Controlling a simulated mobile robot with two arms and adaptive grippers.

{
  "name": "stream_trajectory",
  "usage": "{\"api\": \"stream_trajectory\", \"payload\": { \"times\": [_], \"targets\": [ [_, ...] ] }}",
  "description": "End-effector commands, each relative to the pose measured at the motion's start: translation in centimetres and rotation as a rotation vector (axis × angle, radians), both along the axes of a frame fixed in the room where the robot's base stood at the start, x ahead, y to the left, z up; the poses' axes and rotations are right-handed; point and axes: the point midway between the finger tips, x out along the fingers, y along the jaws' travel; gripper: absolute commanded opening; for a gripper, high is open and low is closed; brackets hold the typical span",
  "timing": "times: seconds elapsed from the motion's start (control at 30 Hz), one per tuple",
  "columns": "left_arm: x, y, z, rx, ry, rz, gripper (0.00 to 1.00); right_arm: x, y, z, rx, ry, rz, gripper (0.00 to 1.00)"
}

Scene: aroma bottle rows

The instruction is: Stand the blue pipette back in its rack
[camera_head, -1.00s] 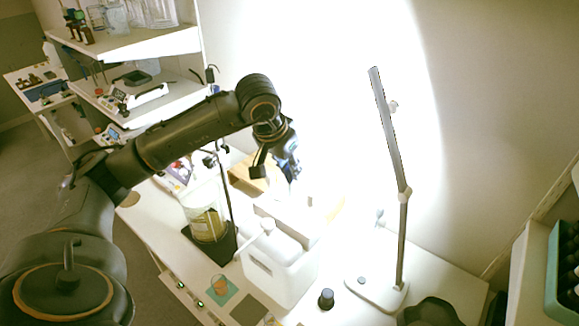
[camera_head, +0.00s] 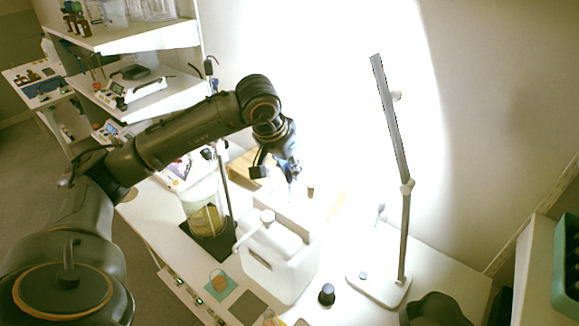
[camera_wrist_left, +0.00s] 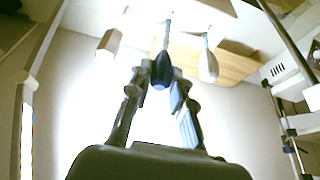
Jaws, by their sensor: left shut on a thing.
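My left gripper (camera_head: 284,167) is shut on the blue pipette and holds it above the back of the bench, beyond the white jug. In the left wrist view the dark blue end of the pipette (camera_wrist_left: 162,70) sits between the fingertips, with a thin pale shaft running away from it. A wooden piece (camera_head: 245,168), possibly the rack, lies behind the gripper and is partly hidden by it; a wooden surface (camera_wrist_left: 228,66) also shows in the wrist view. Glare hides the pipette's far end, and I cannot tell whether it touches anything. My right gripper is not in view.
The white jug (camera_head: 282,268) stands close in front of the gripper. A glass beaker (camera_head: 207,212) and a stand rod (camera_head: 225,185) are to its left. A desk lamp (camera_head: 392,125) stands at the right. A black-capped bottle (camera_head: 327,294) is near the front.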

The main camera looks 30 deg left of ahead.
Motion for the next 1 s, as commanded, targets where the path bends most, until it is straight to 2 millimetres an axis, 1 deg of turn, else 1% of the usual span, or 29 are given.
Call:
{"api": "stream_trajectory", "payload": {
  "times": [0.27, 1.0],
  "targets": [
    [0.0, 0.0, -0.1, 0.000, 0.000, 0.000, 0.14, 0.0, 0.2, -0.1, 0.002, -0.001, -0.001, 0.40],
    [0.0, 0.0, -2.2, 0.000, 0.000, 0.000, 0.14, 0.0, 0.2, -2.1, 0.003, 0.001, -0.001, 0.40]
  ]
}}
